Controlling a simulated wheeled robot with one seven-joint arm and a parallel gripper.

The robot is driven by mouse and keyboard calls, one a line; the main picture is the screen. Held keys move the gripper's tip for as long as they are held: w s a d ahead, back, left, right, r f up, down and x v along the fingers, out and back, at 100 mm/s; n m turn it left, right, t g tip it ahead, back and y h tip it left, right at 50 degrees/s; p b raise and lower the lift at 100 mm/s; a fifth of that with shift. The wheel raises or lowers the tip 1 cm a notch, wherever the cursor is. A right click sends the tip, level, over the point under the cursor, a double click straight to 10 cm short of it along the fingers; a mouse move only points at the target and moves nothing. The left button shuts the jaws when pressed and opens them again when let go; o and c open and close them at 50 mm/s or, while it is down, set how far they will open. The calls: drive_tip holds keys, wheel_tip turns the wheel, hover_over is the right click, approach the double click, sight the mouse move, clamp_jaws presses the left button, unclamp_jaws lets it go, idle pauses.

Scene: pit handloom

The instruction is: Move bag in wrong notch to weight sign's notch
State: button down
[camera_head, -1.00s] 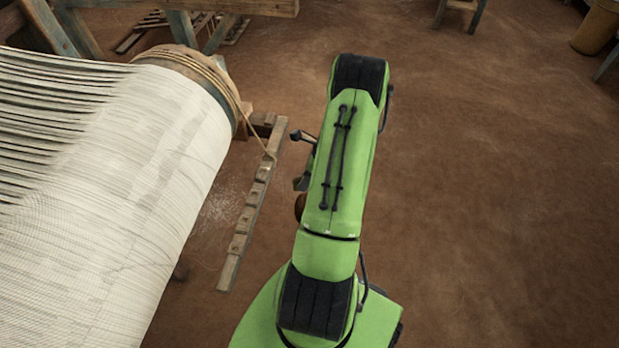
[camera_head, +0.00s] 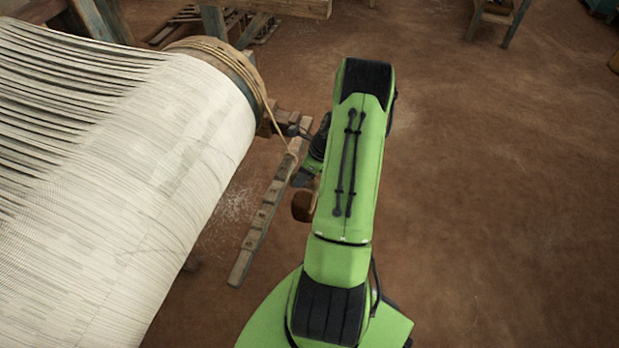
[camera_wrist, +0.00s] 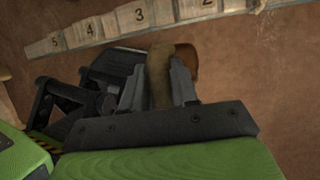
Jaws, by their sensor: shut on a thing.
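My gripper (camera_wrist: 158,85) is shut on a brown bag (camera_wrist: 186,62), seen between its two fingers in the wrist view. In the head view the bag (camera_head: 303,206) hangs beside my arm, with open floor below it. The notched wooden bar (camera_head: 258,224) runs beside the cloth roll, to the left of the bag and apart from it. In the wrist view the bar (camera_wrist: 112,27) crosses the top with numbers 2, 3, 4 and 5 legible. A rope (camera_head: 268,108) comes down from the roll's end to the bar. I cannot make out a weight sign.
The large roll of white cloth (camera_head: 150,190) fills the left, close to the bar. A wooden stand (camera_head: 497,18) is at the back right. The brown earth floor (camera_head: 480,200) to the right of my arm is clear.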

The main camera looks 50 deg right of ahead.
drive_tip(key=shift+w+a+f+b, duration=0.1)
drive_tip(key=shift+w+a+b, duration=0.35)
drive_tip(key=shift+w, duration=0.95)
drive_tip(key=shift+w+a+r+b, duration=0.1)
drive_tip(key=shift+w+a+b, duration=0.3)
drive_tip(key=shift+w, duration=1)
drive_tip(key=shift+w+a+f+b, duration=0.15)
drive_tip(key=shift+w+a, duration=0.45)
drive_tip(key=shift+w, duration=0.8)
drive_tip(key=shift+f+b, duration=0.6)
drive_tip(key=shift+f, duration=0.5)
drive_tip(key=shift+f, duration=0.25)
drive_tip(key=c, duration=0.8)
unclamp_jaws()
drive_tip(key=shift+s, duration=0.15)
drive_tip(key=shift+s+f, duration=0.1)
drive_tip(key=shift+f, duration=0.05)
drive_tip(key=p+v, duration=0.5)
drive_tip(key=v, duration=1.1)
drive_tip(key=shift+a+p, duration=0.2)
drive_tip(key=shift+p, duration=0.1)
